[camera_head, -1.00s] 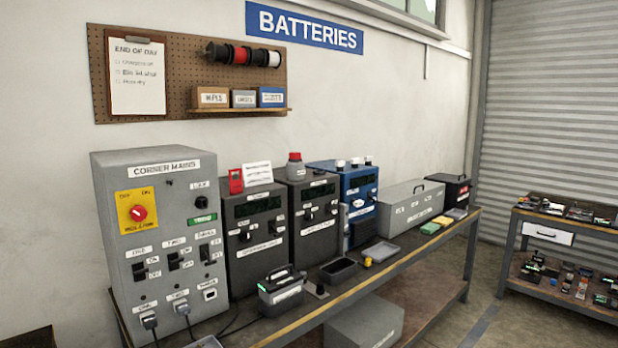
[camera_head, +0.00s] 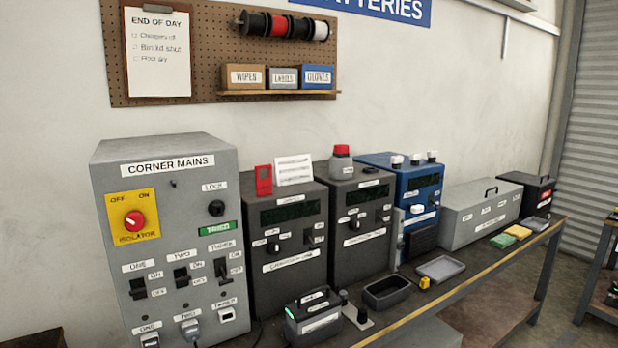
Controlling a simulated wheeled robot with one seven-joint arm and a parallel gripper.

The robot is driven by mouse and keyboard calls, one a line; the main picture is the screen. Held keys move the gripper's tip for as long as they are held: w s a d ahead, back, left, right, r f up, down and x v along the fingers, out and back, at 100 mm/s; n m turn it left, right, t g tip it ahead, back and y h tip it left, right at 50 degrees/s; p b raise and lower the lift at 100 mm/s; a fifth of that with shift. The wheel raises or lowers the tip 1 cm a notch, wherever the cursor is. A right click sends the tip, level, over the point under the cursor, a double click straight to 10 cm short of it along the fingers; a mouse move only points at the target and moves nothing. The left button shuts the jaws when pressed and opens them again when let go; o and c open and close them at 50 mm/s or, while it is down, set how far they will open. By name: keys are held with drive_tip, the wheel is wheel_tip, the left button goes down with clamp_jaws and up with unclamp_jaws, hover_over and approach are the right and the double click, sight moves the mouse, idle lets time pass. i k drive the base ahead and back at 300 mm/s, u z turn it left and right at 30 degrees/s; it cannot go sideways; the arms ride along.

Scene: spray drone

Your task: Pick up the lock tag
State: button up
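A small red upright piece (camera_head: 264,180) with a dark slot or hole near its top stands on the left dark charger box (camera_head: 286,240), beside a white printed card (camera_head: 293,170). It looks like the lock tag, though I can read no words on it. The grey CORNER MAINS box (camera_head: 170,225) stands to its left, with a red isolator knob (camera_head: 134,220) and a black LOCK knob (camera_head: 216,208). My gripper is not in view.
A second dark charger (camera_head: 358,230) and a blue one (camera_head: 410,205) stand to the right. A battery pack (camera_head: 313,317), dark tray (camera_head: 387,292) and grey tray (camera_head: 440,268) lie along the front of the bench. A pegboard (camera_head: 215,60) hangs above.

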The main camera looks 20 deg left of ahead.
sight(264, 187)
drive_tip(key=u, duration=0.45)
drive_tip(key=i, duration=0.85)
drive_tip(key=u, duration=0.7)
